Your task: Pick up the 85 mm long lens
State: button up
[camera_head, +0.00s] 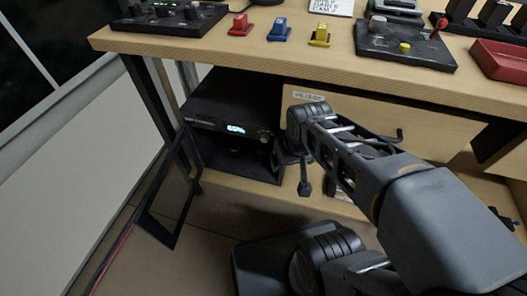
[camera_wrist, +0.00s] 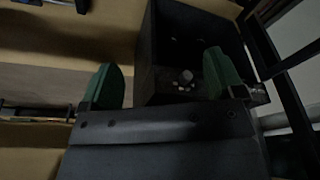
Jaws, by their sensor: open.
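I cannot make out the 85 mm long lens in either view. A black cabinet (camera_head: 232,123) with a lit display stands under the desk, and the compartment below the display is too dark to show what is inside. In the wrist view my gripper (camera_wrist: 160,75) is open, its two green fingers wide apart, with nothing seen held between them. A dark box-like body (camera_wrist: 168,45) with a grey knob (camera_wrist: 212,68) and small pale buttons lies beyond the fingers. In the head view my arm reaches down beside the cabinet's right side.
A dark-framed door (camera_head: 172,192) stands open at the cabinet's left. The wooden desk (camera_head: 200,48) overhangs it, carrying red (camera_head: 240,25), blue (camera_head: 279,30) and yellow (camera_head: 319,36) pieces and a control panel (camera_head: 404,45). A labelled wooden front (camera_head: 350,100) is behind my arm.

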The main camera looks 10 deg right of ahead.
aim_at(262, 150)
jog(key=z, duration=0.45)
jog(key=k, duration=0.3)
jog(key=u, duration=2.05)
jog(key=i, duration=0.5)
jog(key=z, duration=0.2)
